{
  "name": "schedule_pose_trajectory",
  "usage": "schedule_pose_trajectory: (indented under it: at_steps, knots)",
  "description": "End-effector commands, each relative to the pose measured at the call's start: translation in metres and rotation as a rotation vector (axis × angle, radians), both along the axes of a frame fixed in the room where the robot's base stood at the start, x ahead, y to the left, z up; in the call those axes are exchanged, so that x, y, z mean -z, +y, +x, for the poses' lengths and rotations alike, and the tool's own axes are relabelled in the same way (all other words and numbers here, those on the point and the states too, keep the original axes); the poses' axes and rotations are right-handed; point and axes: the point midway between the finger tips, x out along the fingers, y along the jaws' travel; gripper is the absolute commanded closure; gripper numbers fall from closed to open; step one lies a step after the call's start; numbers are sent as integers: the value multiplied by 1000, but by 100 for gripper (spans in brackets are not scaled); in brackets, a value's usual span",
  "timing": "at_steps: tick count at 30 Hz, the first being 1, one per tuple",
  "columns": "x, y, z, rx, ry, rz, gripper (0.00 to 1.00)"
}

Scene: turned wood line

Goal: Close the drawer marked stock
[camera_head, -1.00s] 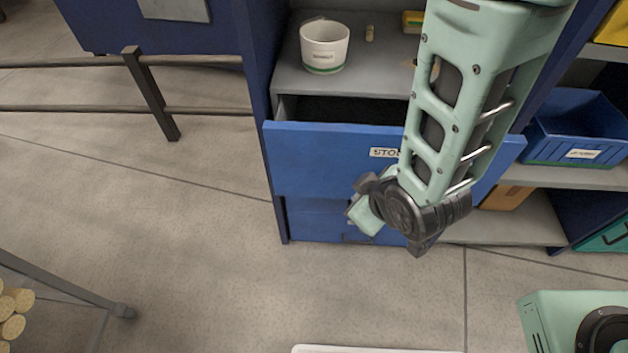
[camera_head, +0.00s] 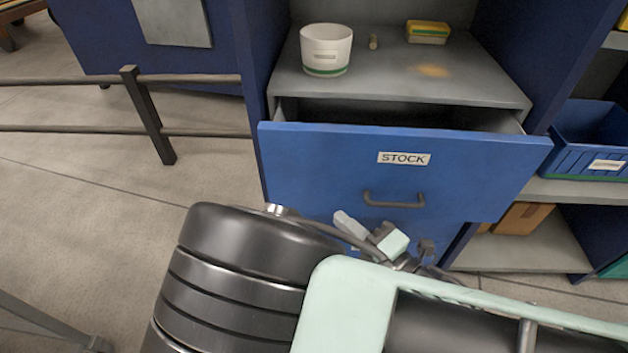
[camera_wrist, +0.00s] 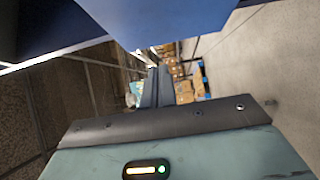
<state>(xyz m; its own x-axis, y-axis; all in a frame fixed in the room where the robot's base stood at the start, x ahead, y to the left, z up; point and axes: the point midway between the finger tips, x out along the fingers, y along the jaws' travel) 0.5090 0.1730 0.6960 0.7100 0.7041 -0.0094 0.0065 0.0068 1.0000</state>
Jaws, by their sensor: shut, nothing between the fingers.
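The drawer marked STOCK (camera_head: 320,160) has a blue front with a white label and a dark bar handle (camera_head: 393,203). It stands pulled out from the cabinet, with its dark inside showing behind the front. My gripper (camera_head: 370,236) is below the handle, near the lower edge of the drawer front, partly hidden behind my own arm. In the wrist view my gripper's fingers (camera_wrist: 156,88) are together with nothing between them. A blue surface fills the top of that view; I cannot tell whether the gripper touches it.
A white tub (camera_head: 325,50), a small tan piece (camera_head: 373,42) and a yellow-green block (camera_head: 428,32) sit on the grey surface (camera_head: 450,85) above the drawer. A blue bin (camera_head: 590,140) stands on the right shelf. A rail (camera_head: 150,115) and open floor are at left.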

Motion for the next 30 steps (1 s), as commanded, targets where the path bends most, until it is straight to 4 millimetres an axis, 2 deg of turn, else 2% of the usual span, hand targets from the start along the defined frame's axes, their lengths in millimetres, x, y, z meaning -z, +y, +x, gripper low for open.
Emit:
schedule_pose_trajectory:
  at_steps: [30]
  knots:
    - [3,41,41,-5,-11,12,100]
